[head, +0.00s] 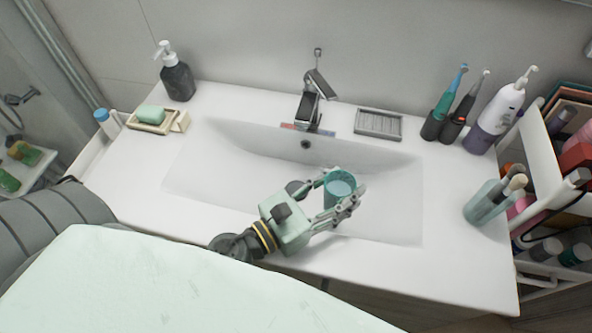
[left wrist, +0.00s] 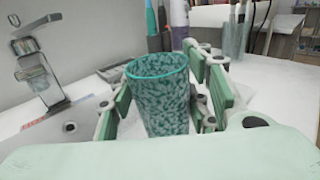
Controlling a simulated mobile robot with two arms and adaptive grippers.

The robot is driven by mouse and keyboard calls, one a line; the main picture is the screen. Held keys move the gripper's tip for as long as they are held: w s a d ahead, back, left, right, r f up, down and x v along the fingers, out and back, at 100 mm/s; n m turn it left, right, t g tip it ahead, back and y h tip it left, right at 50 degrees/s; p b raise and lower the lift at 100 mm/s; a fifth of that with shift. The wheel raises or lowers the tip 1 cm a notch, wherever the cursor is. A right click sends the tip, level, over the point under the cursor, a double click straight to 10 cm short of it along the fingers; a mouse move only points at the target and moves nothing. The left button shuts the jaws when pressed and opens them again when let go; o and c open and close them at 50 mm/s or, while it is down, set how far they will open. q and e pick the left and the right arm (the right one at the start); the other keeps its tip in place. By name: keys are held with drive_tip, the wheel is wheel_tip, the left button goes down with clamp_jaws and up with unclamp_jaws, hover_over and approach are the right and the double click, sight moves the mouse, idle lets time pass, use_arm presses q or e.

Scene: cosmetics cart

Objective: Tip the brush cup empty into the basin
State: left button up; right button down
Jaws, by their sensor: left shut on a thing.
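My left gripper (head: 337,197) is shut on a teal speckled cup (head: 340,188) and holds it over the white basin (head: 235,165), right of the basin's middle. In the left wrist view the cup (left wrist: 160,98) stands roughly upright between the green finger pads, rim up. No brushes stick out of it. A paler disc shows inside it in the head view; I cannot tell whether it is the bottom or some content. A clear bluish glass with several brushes (head: 487,203) stands on the counter right of the basin. My right gripper is not in view.
The faucet (head: 310,100) stands behind the basin, with a grey soap tray (head: 378,124) to its right. Electric toothbrushes (head: 447,105) and a white-purple pump bottle (head: 500,115) stand at the back right. A loaded cart (head: 540,165) borders the right. The counter's left front is clear.

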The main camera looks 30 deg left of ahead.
sight(329, 177)
use_arm(q)
drive_tip(key=shift+w+a+r+n, duration=0.1)
drive_tip(key=shift+a+r+n, duration=0.15)
drive_tip(key=shift+a+n, duration=0.3)
drive_tip(key=shift+w+a+r+n, duration=0.15)
drive_tip(key=shift+a+n, duration=0.15)
drive_tip(key=shift+n, duration=0.25)
drive_tip(key=shift+w+a+r+n, duration=0.15)
drive_tip(key=shift+a+n, duration=0.15)
drive_tip(key=shift+n, duration=0.2)
drive_tip(key=shift+a+n, duration=0.2)
drive_tip(key=shift+n, duration=0.1)
drive_tip(key=shift+w+a+f+n+t+b, duration=0.1)
drive_tip(key=shift+a+f+n+t+b, duration=0.2)
drive_tip(key=shift+b, duration=0.3)
drive_tip(key=n, duration=0.1)
drive_tip(key=a+n, duration=0.2)
drive_tip(key=shift+w+r+n, duration=0.3)
drive_tip(key=shift+w+r, duration=0.05)
drive_tip(key=shift+w, duration=0.05)
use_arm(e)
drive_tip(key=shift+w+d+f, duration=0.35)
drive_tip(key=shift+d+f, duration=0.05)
use_arm(q)
drive_tip(key=shift+a+t, duration=0.1)
drive_tip(key=shift+t, duration=0.2)
